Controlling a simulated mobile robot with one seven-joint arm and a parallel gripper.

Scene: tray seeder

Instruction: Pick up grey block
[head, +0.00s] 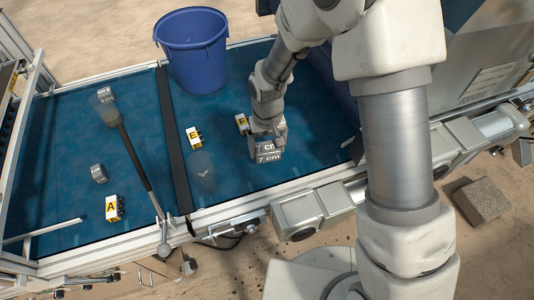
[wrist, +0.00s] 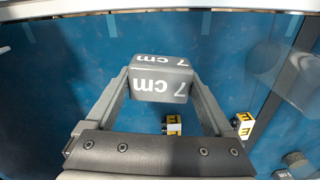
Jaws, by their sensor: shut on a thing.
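The grey block (head: 268,153) is marked "7 cm" in white and is over the right part of the blue surface in the head view. In the wrist view the grey block (wrist: 160,80) sits between the two fingertips, one finger at each side. My gripper (head: 266,140) is shut on it from above; the fingers (wrist: 160,88) also show in the wrist view. I cannot tell whether the block touches the surface or is held just above it.
A blue bucket (head: 192,50) stands at the back. Small yellow-and-white blocks marked A (head: 112,208), E (head: 194,136) and F (head: 242,123) are on the blue surface (head: 222,105). A dark strip (head: 174,140) crosses it.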

